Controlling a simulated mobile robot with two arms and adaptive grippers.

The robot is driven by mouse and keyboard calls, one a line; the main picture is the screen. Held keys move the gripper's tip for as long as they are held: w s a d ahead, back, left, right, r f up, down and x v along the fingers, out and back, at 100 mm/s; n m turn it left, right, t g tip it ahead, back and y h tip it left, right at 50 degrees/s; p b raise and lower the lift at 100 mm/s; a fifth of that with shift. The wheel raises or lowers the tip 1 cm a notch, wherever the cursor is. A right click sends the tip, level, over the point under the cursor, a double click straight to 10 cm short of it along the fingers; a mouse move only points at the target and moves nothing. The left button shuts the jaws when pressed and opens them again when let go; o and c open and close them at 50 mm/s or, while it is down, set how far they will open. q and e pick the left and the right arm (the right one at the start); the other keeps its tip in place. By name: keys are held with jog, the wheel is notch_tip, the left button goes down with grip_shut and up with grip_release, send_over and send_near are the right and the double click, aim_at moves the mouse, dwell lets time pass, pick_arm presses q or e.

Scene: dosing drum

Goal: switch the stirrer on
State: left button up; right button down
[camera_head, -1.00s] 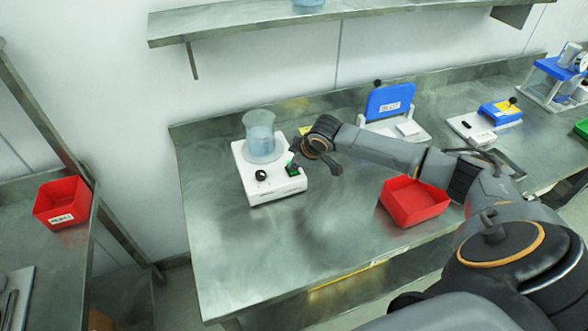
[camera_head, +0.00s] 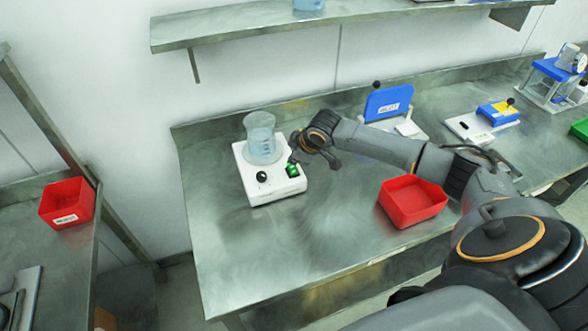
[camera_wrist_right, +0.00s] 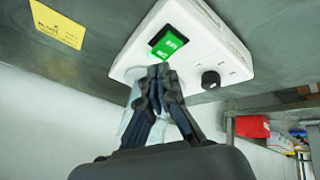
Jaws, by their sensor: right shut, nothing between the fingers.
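The stirrer (camera_head: 262,190) is a white box on the steel bench, with a black knob (camera_head: 262,177) and a green rocker switch (camera_head: 293,170) on its front. A clear beaker with bluish liquid (camera_head: 260,135) stands on its plate. My right gripper (camera_head: 296,155) is shut and empty just behind and above the switch. In the right wrist view the shut fingertips (camera_wrist_right: 160,72) are close to the green switch (camera_wrist_right: 168,42); the switch looks bright green with a dark edge. I cannot tell whether they touch it. My left gripper is not in view.
A red open bin (camera_head: 412,203) stands on the bench to the right, below my right arm. A blue-lidded device (camera_head: 388,102) and a yellow-and-blue device (camera_head: 498,112) stand farther back right. Another red bin (camera_head: 67,203) is on the left bench. The bench front is clear.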

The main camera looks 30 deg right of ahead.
aim_at(293, 167)
jog(key=shift+w+d+r+p, duration=0.1)
jog(key=shift+w+r+p, duration=0.1)
jog(key=shift+r+p, duration=0.5)
jog(key=shift+w+a+r+p, duration=0.15)
jog(key=shift+r+p, duration=0.3)
jog(key=shift+r, duration=0.3)
jog(key=shift+w+d+r+p, duration=0.15)
jog(key=shift+w+r+p, duration=0.05)
jog(key=shift+r+p, duration=0.5)
